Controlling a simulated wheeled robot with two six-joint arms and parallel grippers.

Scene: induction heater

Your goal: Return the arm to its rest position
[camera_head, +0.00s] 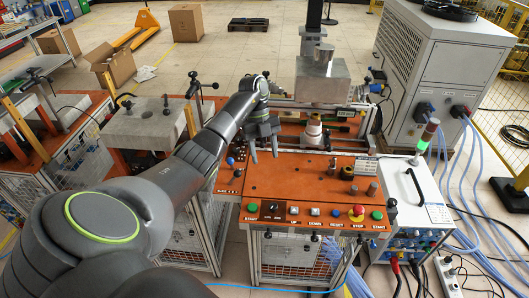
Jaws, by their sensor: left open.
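My left arm comes in from the lower left and reaches over the orange machine table (300,181). My left gripper (264,156) is open and empty, with its fingers pointing down above the table's left part. It is left of the white and dark stacked part (313,131) and apart from it. Nothing shows between the fingers. My right gripper is not in view.
A front panel holds several buttons, including a red stop knob (357,211). A metal block (322,79) stands behind the table. A grey cabinet (435,75) and a white unit (410,200) with cables stand right. A second workstation (146,121) stands left.

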